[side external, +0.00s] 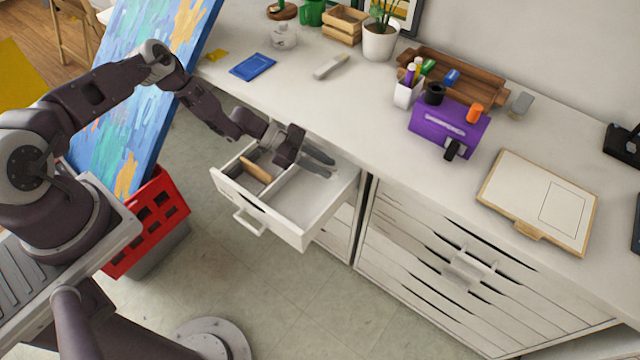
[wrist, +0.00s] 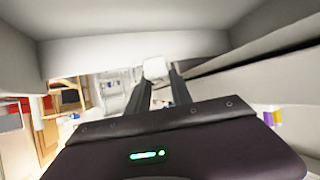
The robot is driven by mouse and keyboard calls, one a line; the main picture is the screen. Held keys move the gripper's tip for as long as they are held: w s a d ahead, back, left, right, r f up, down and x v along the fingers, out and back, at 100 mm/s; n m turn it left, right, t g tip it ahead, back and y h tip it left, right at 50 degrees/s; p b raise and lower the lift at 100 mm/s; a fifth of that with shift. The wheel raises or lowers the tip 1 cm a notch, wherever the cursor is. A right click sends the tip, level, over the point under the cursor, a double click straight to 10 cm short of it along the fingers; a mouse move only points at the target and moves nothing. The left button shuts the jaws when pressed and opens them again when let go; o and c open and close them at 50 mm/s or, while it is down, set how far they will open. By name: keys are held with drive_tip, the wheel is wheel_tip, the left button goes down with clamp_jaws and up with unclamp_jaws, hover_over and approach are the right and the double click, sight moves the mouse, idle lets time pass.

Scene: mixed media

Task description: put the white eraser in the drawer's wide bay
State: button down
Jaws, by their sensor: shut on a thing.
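The white drawer (side external: 300,235) is pulled open, and a divider splits it into a narrower left bay and a wide right bay (side external: 300,198). My gripper (side external: 332,168) is over the rear of the wide bay, with its fingers pointing right; its exact height there is hard to tell. In the wrist view, my gripper (wrist: 158,85) is shut on the white eraser (wrist: 155,68), which sits between the fingertips. The eraser cannot be made out in the side view.
A tan block (side external: 257,168) lies in the narrower bay. The white desktop (side external: 385,130) edge is right behind my gripper. A purple holder (side external: 448,128) and a clipboard (side external: 537,205) are on the desktop. A red crate (side external: 150,222) stands left of the drawer.

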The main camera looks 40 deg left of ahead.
sight(323, 189)
wheel_tip(323, 189, down, 8)
drive_tip(key=shift+r, duration=0.15)
drive_tip(key=c, duration=1.1)
unclamp_jaws()
drive_tip(key=shift+c, duration=0.2)
